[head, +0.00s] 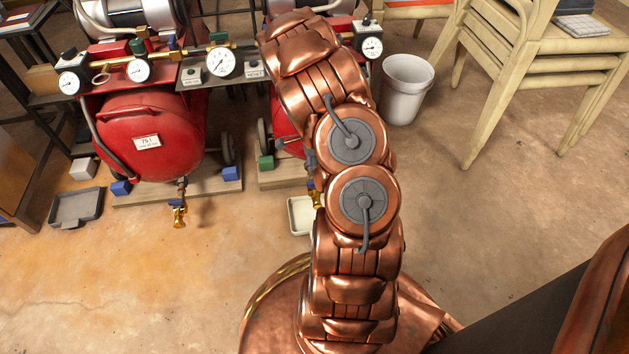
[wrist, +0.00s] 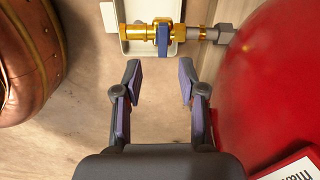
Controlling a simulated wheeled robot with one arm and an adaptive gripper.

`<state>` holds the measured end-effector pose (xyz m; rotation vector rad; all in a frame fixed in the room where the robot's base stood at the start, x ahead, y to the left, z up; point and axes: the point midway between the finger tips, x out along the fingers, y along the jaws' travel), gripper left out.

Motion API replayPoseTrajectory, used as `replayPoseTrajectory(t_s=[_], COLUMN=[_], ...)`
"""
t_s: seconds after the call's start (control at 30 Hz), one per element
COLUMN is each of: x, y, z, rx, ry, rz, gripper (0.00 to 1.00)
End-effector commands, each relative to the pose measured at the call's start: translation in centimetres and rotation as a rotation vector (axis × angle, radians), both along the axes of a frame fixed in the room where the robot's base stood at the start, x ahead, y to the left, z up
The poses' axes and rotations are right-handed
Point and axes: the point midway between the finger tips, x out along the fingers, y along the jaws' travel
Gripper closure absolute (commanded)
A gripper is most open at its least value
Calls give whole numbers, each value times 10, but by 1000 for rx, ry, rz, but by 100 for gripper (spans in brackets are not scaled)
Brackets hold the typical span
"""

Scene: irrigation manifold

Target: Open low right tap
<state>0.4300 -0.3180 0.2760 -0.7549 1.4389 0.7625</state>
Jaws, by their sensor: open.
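The low right tap (wrist: 140,42) is a brass valve at the top of the wrist view. Its blue handle (wrist: 163,38) looks set across the brass body. A grey fitting joins it to the red tank (wrist: 275,75) on the right. My gripper (wrist: 158,80) is open and empty, its two fingers pointing at the tap, with a gap between fingertips and handle. In the head view a bit of the right tap (head: 317,199) shows beside my arm. My arm hides the gripper and most of the right tank there.
A white tray (wrist: 110,15) lies under the tap; it also shows in the head view (head: 298,215). A left red tank (head: 150,130) has its own low tap (head: 179,214) and a dark tray (head: 76,207). A white bucket (head: 405,95) and chairs (head: 530,60) stand to the right.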

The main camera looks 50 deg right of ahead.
Motion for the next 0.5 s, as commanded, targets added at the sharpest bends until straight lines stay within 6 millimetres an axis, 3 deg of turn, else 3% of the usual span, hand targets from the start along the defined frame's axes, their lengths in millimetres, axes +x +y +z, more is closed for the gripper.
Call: replayPoseTrajectory(t_s=[0.5], x=[-1], y=[-8], z=[-48], rx=[-1], ry=[-6], rz=[-54], gripper=[59])
